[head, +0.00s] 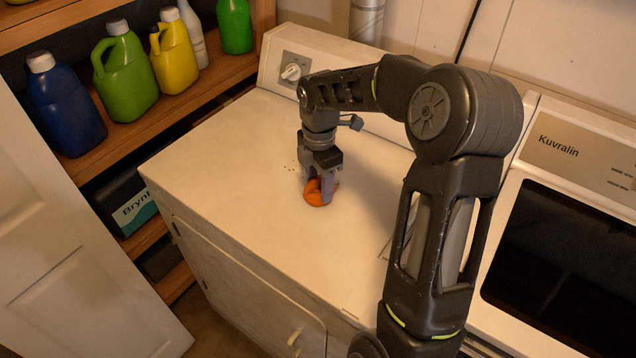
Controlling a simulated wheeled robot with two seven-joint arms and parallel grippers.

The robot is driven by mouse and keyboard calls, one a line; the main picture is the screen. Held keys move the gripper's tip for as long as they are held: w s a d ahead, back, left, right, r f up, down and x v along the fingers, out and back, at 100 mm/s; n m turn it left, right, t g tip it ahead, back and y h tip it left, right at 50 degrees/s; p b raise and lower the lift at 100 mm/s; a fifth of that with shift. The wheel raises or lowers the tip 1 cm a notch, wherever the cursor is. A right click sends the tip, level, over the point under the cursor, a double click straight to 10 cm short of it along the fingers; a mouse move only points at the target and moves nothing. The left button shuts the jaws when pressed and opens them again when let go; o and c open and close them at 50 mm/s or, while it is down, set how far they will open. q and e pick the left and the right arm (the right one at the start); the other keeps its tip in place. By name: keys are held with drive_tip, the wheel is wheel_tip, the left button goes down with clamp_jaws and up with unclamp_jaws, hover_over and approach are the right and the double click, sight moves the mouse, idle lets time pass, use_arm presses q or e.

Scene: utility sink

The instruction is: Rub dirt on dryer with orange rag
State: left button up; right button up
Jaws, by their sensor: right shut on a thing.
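The dryer (240,190) is white, with a knob panel (290,72) along its back edge. Small dark dirt specks (290,167) show on its top, just left of my right gripper. My right gripper (320,190) points down over the middle of the dryer top. It is shut on the bunched orange rag (315,195), which is at the dryer's surface. Whether dirt lies under the rag is hidden. My left gripper is not in view.
A wooden shelf (145,108) at the left holds blue (65,105), green (125,75) and yellow (173,60) bottles. A second appliance (570,250) with a dark lid stands at the right. A white door (70,250) is at the lower left. The dryer top's left and front are clear.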

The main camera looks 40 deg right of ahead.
drive_tip(key=shift+w+d+r+p, duration=0.15)
drive_tip(key=shift+d+p, duration=0.1)
drive_tip(key=shift+d, duration=0.35)
drive_tip(key=shift+w+d+p, duration=0.15)
drive_tip(key=shift+d+p, duration=0.05)
drive_tip(key=shift+d, duration=0.35)
drive_tip(key=shift+w+d, duration=0.1)
drive_tip(key=shift+d, duration=0.25)
drive_tip(key=shift+w+d+f+p, duration=0.1)
drive_tip(key=shift+w+d+p, duration=0.2)
drive_tip(key=shift+d, duration=0.55)
drive_tip(key=shift+w+d+f+p, duration=0.15)
drive_tip(key=shift+d+p, duration=0.1)
drive_tip(key=shift+d, duration=0.55)
drive_tip(key=shift+w+d+r+p, duration=0.15)
drive_tip(key=shift+d+p, duration=0.1)
drive_tip(key=shift+d, duration=0.35)
drive_tip(key=shift+w+d+p, duration=0.15)
drive_tip(key=shift+d+p, duration=0.1)
drive_tip(key=shift+d, duration=0.35)
drive_tip(key=shift+w+d, duration=0.2)
drive_tip(key=shift+d, duration=0.4)
